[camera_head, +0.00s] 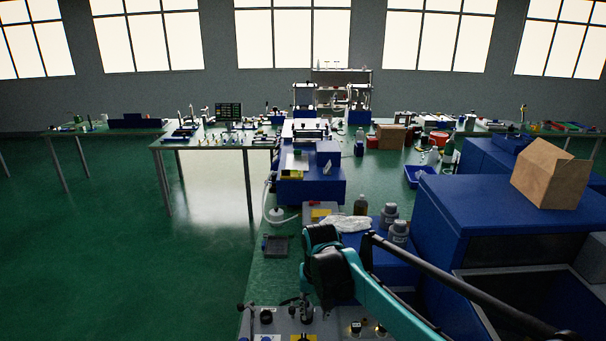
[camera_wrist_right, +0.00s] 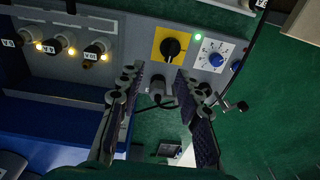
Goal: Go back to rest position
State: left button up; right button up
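My right gripper (camera_wrist_right: 158,88) is open in the right wrist view, its two fingers spread to either side of a dark knob (camera_wrist_right: 157,86) on a grey control panel (camera_wrist_right: 140,38). I cannot tell if the fingers touch the knob. A black rotary switch on a yellow plate (camera_wrist_right: 171,44) lies just beyond the fingertips. In the head view my teal and black right arm reaches in from the lower right, its black wrist above the control panel (camera_head: 331,326); the fingers there are hard to make out. My left gripper is in neither view.
A small dial on a white plate (camera_wrist_right: 215,55) and lit connectors (camera_wrist_right: 65,43) sit on the panel. A large blue machine (camera_head: 470,205) carrying a cardboard box (camera_head: 550,173) stands at right. A dark tray (camera_head: 275,246) lies on the green bench. Open floor is at left.

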jog(key=s+d+r+t, duration=0.3)
jog(key=s+d+r, duration=0.2)
jog(key=s+d, duration=0.45)
jog(key=s+d+f+t, duration=0.1)
jog(key=s+d+f, duration=0.1)
jog(key=s, duration=0.3)
jog(key=s+d+f+t, duration=0.2)
jog(key=s+d, duration=0.1)
jog(key=s, duration=0.3)
jog(key=shift+s, duration=0.2)
jog(key=shift+d, duration=0.1)
